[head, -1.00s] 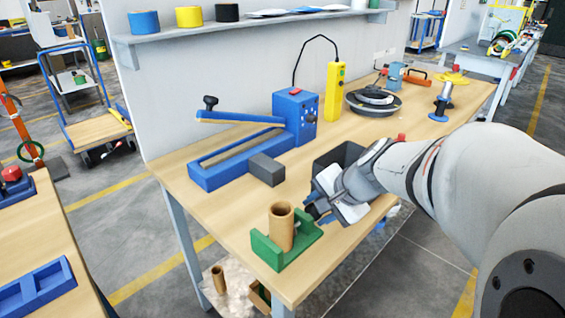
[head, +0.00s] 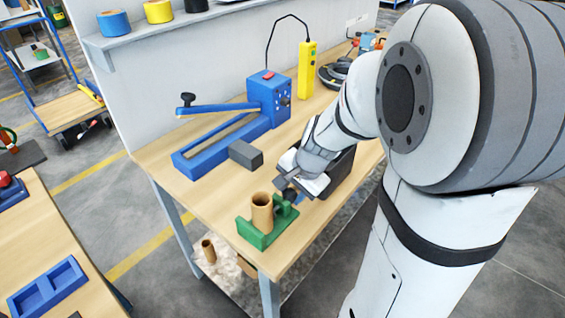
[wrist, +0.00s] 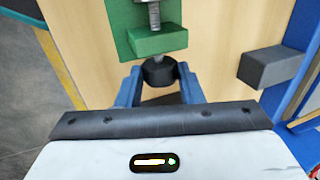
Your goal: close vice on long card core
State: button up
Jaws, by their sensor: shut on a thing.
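The green vice (head: 252,233) stands near the front corner of the bench. The brown card core (head: 262,213) stands upright in it, between its walls; the core's foot is hidden by the vice. In the wrist view, a green block of the vice (wrist: 158,42) shows with a metal screw (wrist: 154,14) and a dark knob (wrist: 158,73). My gripper (wrist: 158,90) has its two blue fingers on either side of this knob and is shut on it. In the head view, my gripper (head: 288,190) is right beside the vice, on its right side.
A grey block (head: 246,154) and a blue lever sealer (head: 225,140) lie behind on the bench. A dark bin (head: 335,172) stands close behind my gripper. A second bench (head: 50,235) is at left. A small core (head: 208,250) is below.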

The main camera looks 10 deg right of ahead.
jog(key=shift+p, duration=0.3)
jog(key=g+p, duration=0.1)
jog(key=p, duration=0.2)
jog(key=shift+a+r+h+p, duration=0.1)
jog(key=shift+r+h+p, duration=0.2)
jog(key=shift+r+p, duration=0.1)
jog(key=g+p, duration=0.1)
jog(key=p, duration=0.2)
jog(key=h+p, duration=0.1)
jog(key=p, duration=0.3)
jog(key=shift+w+a+g, duration=0.2)
jog(key=shift+w+g, duration=0.05)
jog(key=shift+g, duration=0.15)
jog(key=shift+w+f+g+h+p, duration=0.1)
jog(key=shift+f+g+h+p, duration=0.2)
jog(key=shift+f+h+p, duration=0.1)
jog(key=shift+r, duration=0.1)
jog(key=shift+a+r+g+p, duration=0.1)
jog(key=shift+g+p, duration=0.2)
jog(key=shift+p, duration=0.2)
jog(key=shift+w+a+f+g+h+p, duration=0.1)
jog(key=shift+w+g+h+p, duration=0.1)
jog(key=shift+g+h, duration=0.35)
jog(key=shift+w+f+g+h+p, duration=0.1)
jog(key=shift+w+g+h+p, duration=0.1)
jog(key=shift+g+h, duration=0.35)
jog(key=shift+s, duration=0.1)
